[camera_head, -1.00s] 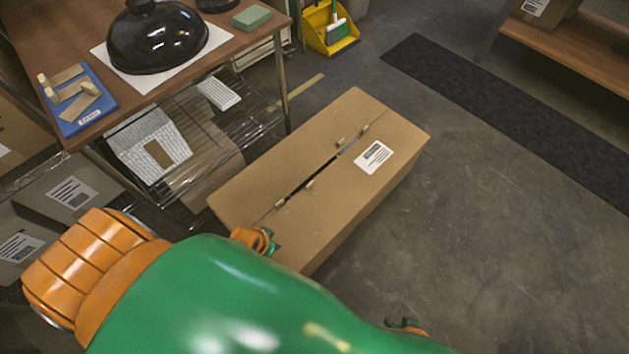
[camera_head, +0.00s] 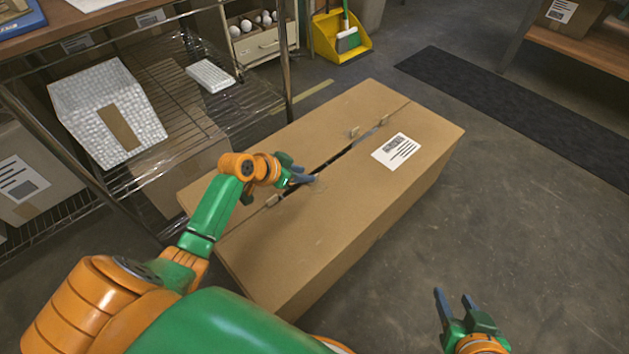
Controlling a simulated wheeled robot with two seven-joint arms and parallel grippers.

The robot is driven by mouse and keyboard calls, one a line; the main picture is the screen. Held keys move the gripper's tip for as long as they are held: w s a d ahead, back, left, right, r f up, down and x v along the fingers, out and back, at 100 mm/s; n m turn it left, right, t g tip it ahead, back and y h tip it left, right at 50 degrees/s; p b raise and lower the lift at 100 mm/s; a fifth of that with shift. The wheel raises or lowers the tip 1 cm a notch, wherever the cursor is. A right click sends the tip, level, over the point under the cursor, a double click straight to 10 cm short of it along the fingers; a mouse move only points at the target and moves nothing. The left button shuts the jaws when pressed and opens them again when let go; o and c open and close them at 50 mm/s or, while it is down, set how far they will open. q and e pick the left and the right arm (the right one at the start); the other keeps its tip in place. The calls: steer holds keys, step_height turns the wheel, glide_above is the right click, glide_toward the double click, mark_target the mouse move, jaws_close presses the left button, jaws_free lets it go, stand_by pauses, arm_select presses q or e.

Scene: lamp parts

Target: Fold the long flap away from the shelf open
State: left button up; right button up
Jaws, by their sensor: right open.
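A brown cardboard box (camera_head: 300,245) stands on the floor, with its two long flaps lying closed and a narrow dark slit between them. The long flap away from the shelf (camera_head: 345,195) is the right-hand one and carries a white label (camera_head: 396,151). The flap nearer the shelf (camera_head: 300,128) lies flat too. My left gripper (camera_head: 308,174) is over the slit, its fingertips at or just above the inner edge of the labelled flap; contact and finger spacing are unclear. My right gripper (camera_head: 455,295) is open and empty, right of the box's near end.
A wire shelf (camera_head: 165,85) with a white textured box (camera_head: 108,112) and a keyboard-like item (camera_head: 210,76) stands close on the left. A yellow dustpan (camera_head: 340,38) is behind the box. A dark mat (camera_head: 520,110) lies at right, with clear floor (camera_head: 500,220) before it.

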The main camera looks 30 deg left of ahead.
mark_target(315, 175)
arm_select(q)
steer(key=shift+b+x, duration=0.45)
steer(key=shift+x, duration=0.45)
steer(key=shift+b+x, duration=0.65)
steer(key=shift+x, duration=0.25)
arm_select(e)
steer(key=w+a+r+t+y, duration=0.1)
steer(key=w+a+r+t, duration=0.2)
steer(key=r, duration=0.4)
steer(key=w+r+t+y, duration=0.2)
steer(key=w+r+t, duration=0.1)
steer(key=r+t, duration=0.3)
arm_select(q)
steer(key=shift+w+d+f+b, duration=0.15)
steer(key=shift+w+f+b, duration=0.2)
steer(key=shift+f+b, duration=0.15)
steer(key=shift+w+d+f+b, duration=0.15)
steer(key=shift+w+f+b, duration=0.25)
steer(key=shift+w+f, duration=0.1)
arm_select(e)
steer(key=s+r+n+t+y, duration=0.1)
steer(key=s+r+t, duration=0.1)
steer(key=r, duration=0.4)
steer(key=s+r+n+t+y, duration=0.1)
steer(key=s+r+t+y, duration=0.1)
steer(key=r+t, duration=0.3)
steer(key=shift+s+a+r+y, duration=0.35)
steer(key=shift+s+r, duration=0.3)
steer(key=shift+r, duration=0.2)
